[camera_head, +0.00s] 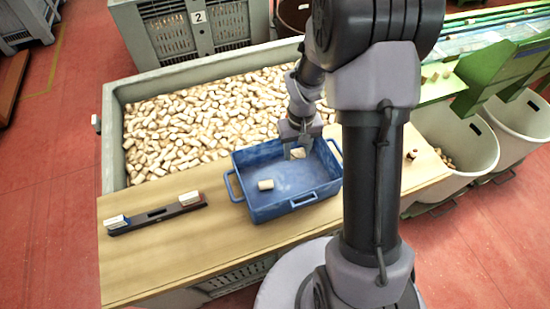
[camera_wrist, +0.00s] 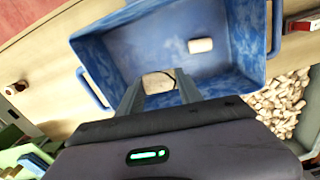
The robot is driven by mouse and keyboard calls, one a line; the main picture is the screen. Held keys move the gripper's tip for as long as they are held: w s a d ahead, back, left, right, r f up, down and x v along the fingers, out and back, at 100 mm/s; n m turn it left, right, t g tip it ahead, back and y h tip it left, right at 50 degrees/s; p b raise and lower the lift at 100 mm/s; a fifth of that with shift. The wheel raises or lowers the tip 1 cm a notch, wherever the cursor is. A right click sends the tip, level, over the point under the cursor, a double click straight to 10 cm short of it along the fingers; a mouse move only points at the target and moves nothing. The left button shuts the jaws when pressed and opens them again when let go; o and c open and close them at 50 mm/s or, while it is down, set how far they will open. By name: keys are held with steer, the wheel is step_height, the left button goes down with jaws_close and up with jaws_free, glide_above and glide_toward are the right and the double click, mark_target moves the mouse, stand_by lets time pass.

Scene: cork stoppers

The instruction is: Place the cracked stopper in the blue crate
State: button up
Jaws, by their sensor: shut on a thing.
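The blue crate (camera_head: 290,201) stands on the wooden table. My gripper (camera_head: 293,154) is low over the crate's far right part. In the wrist view my gripper (camera_wrist: 160,86) is shut on a pale cork stopper (camera_wrist: 158,82) with a dark line on it, which looks like the cracked stopper. It also shows beside the fingers in the head view (camera_head: 298,153). I cannot tell whether it touches the crate floor. Another pale stopper (camera_head: 265,185) lies on the crate floor, apart from my gripper; it also shows in the wrist view (camera_wrist: 200,45).
A large grey bin (camera_head: 113,140) full of stoppers stands behind the wooden table (camera_head: 170,260). A dark holder (camera_head: 155,215) with small blocks at its ends lies to the left. A small brownish object (camera_head: 411,155) is at the right. White tubs (camera_head: 460,150) stand beyond.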

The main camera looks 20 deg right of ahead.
mark_target(305, 175)
steer(key=d+f+b, duration=0.1)
steer(key=f, duration=0.3)
steer(key=d+f+b, duration=0.1)
steer(key=f, duration=0.3)
steer(key=d+f+b, duration=0.1)
steer(key=d+f, duration=0.1)
steer(key=f, duration=0.2)
steer(key=shift+s+f, duration=0.2)
steer(key=shift+f, duration=0.15)
steer(key=shift+r, duration=0.15)
steer(key=o, duration=1.2)
steer(key=shift+o, duration=0.4)
